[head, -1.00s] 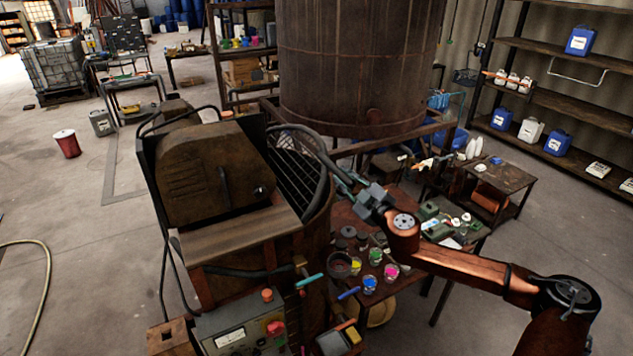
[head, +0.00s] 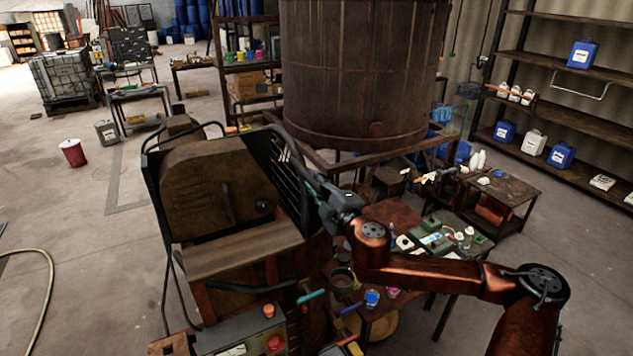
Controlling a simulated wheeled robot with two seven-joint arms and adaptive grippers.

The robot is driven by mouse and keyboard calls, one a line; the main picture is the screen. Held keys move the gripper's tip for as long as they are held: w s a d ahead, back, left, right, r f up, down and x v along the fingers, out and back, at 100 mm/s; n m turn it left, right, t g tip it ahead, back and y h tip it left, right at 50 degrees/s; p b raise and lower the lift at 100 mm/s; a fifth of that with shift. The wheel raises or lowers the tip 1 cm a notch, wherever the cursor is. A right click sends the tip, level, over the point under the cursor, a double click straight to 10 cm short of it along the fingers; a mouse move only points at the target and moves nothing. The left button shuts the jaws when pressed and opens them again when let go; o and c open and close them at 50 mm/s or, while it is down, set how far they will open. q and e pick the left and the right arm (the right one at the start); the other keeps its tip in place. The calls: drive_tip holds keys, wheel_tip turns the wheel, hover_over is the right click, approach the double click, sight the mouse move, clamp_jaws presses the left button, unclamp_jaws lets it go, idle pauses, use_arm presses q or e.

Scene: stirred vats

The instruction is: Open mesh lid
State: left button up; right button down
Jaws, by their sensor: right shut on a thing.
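The mesh lid (head: 287,172) is a dark barred grille on the right side of the stirred vat's brown motor housing (head: 212,187). It stands steeply tilted and shows nearly edge-on, with a dark curved rim. My right gripper (head: 322,196) reaches in from the right and is shut at the lid's right edge. The exact contact is small and partly hidden by the gripper itself. The vat's opening is mostly hidden behind the lid and the housing. My left gripper is not in view.
A work table (head: 400,212) with jars, colour pots and tools stands under my right arm. A control box (head: 240,335) with red buttons is at the front. A large rusty tank (head: 362,75) stands behind. Open floor lies to the left.

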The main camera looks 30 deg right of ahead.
sight(321, 192)
drive_tip(key=shift+a+r, duration=0.25)
drive_tip(key=shift+a, duration=0.05)
drive_tip(key=c, duration=1.8)
unclamp_jaws()
drive_tip(key=shift+a+f, duration=0.1)
drive_tip(key=shift+s+f, duration=0.1)
drive_tip(key=shift+s, duration=0.4)
drive_tip(key=shift+s+a, duration=0.1)
drive_tip(key=shift+s, duration=3.15)
